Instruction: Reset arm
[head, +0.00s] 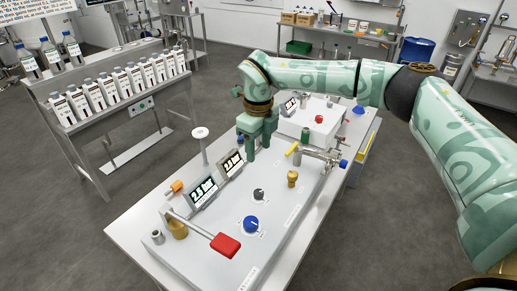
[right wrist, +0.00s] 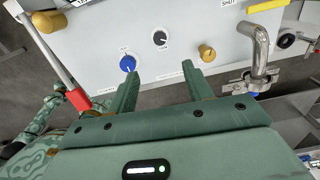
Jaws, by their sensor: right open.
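My right gripper (head: 260,146) is in the middle of the head view, pointing down above the grey panel (head: 275,225). Its two green fingers are apart with nothing between them. In the right wrist view the open fingers (right wrist: 163,76) point toward the panel's blue knob (right wrist: 127,63), black knob (right wrist: 160,38) and brass knob (right wrist: 207,53). My right arm reaches in from the right, bent at the elbow, and crosses above the far part of the bench. My left gripper does not show.
A metal pipe fitting (head: 322,155) with a yellow handle (head: 292,148) is on the right. A bottle rack (head: 115,92) stands left, across open floor.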

